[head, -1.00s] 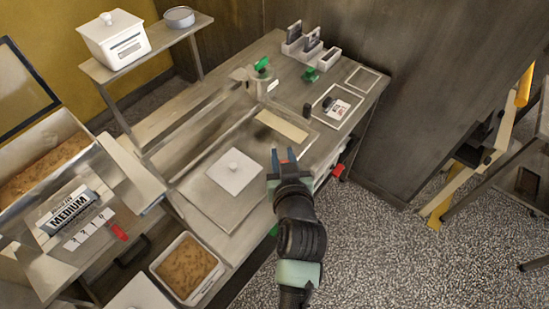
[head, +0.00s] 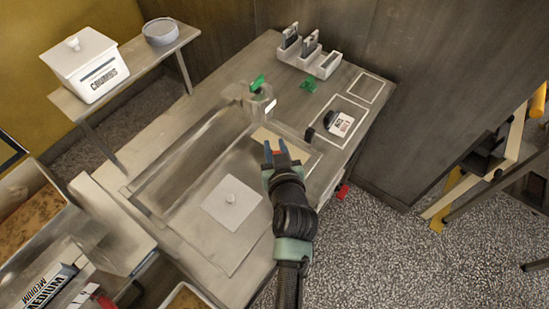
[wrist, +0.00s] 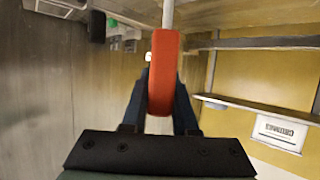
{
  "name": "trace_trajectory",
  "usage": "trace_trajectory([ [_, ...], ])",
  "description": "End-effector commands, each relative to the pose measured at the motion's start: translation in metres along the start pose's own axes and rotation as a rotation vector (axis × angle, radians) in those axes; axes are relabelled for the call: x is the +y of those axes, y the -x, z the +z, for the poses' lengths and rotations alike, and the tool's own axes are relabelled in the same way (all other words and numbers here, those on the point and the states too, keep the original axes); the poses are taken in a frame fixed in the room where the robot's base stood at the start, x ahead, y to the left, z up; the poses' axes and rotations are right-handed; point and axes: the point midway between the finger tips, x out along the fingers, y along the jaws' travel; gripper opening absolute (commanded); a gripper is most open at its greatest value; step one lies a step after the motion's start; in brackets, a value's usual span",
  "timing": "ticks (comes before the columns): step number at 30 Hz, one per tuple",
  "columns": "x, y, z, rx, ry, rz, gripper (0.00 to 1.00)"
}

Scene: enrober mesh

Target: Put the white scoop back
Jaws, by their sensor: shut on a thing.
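My gripper (head: 281,155) is over the front part of the steel counter, near a pale beige strip (head: 266,137). It is shut on a red-handled tool. In the wrist view the red handle (wrist: 163,75) stands between the two dark blue fingers, and a thin pale shaft (wrist: 168,14) runs on from it. The tool's far end is out of view, so I cannot tell whether it is a white scoop. No other scoop is clearly visible.
A square white lid (head: 231,203) with a knob lies on the counter. At the back stand a white rack (head: 310,55) and a green item (head: 308,86). One white outline (head: 367,88) is empty; another holds a white labelled item (head: 340,124). A crumbs bin (head: 86,68) sits on the shelf.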

Motion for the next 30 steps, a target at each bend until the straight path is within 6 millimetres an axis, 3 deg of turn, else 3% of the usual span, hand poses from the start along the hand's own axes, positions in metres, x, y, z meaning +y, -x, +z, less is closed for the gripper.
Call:
trace_trajectory([
  [11, 0.000, -0.018, 0.041, 0.002, 0.000, -0.001, 0.00],
  [24, 0.000, -0.021, 0.047, 0.003, 0.001, 0.000, 0.00],
  [25, 0.000, -0.020, 0.047, 0.002, 0.001, 0.000, 0.33],
  [29, 0.000, -0.020, 0.046, 0.001, 0.001, 0.000, 0.56],
  [30, 0.000, -0.020, 0.046, 0.001, 0.001, -0.001, 0.57],
])
